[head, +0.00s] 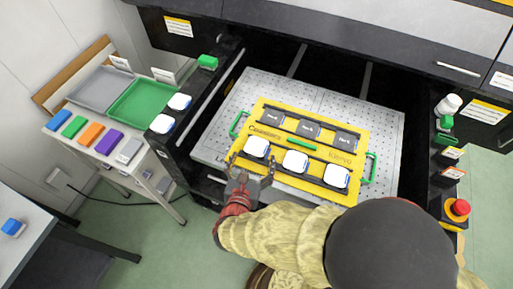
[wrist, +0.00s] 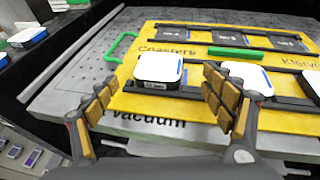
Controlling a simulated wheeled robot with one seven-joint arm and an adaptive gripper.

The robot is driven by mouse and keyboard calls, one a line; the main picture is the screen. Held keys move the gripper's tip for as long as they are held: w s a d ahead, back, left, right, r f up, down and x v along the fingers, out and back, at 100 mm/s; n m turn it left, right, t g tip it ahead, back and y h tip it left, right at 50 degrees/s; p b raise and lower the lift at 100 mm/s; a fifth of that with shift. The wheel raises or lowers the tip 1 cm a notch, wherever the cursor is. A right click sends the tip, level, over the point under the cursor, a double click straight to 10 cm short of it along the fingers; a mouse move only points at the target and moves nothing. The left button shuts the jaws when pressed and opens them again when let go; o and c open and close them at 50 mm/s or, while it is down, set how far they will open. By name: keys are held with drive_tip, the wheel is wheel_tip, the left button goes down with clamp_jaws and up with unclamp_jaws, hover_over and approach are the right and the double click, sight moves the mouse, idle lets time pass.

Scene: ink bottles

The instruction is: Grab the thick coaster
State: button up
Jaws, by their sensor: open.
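A yellow board (head: 283,143), lettered "Coasters", lies on a perforated metal plate. Its front row holds three white, blue-edged blocks: left (head: 256,147), middle (head: 295,161) and right (head: 337,176). I cannot tell which of these, if any, is the thick coaster. My gripper (head: 250,173) is open and empty at the board's front left edge. In the wrist view, its padded fingers (wrist: 160,104) are spread to either side of the left block (wrist: 158,67), which sits just beyond them and apart from them. The right finger partly covers the middle block (wrist: 246,74).
Two white blocks (head: 180,102) sit on the dark ledge at left. Green (head: 143,101) and grey trays stand farther left. A red button (head: 460,207) is at right.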

sight(256, 147)
drive_tip(key=shift+b+x, duration=1.1)
drive_tip(key=shift+x, duration=1.8)
drive_tip(key=shift+o, duration=0.2)
drive_tip(key=shift+a, duration=0.1)
drive_tip(key=shift+c, duration=0.7)
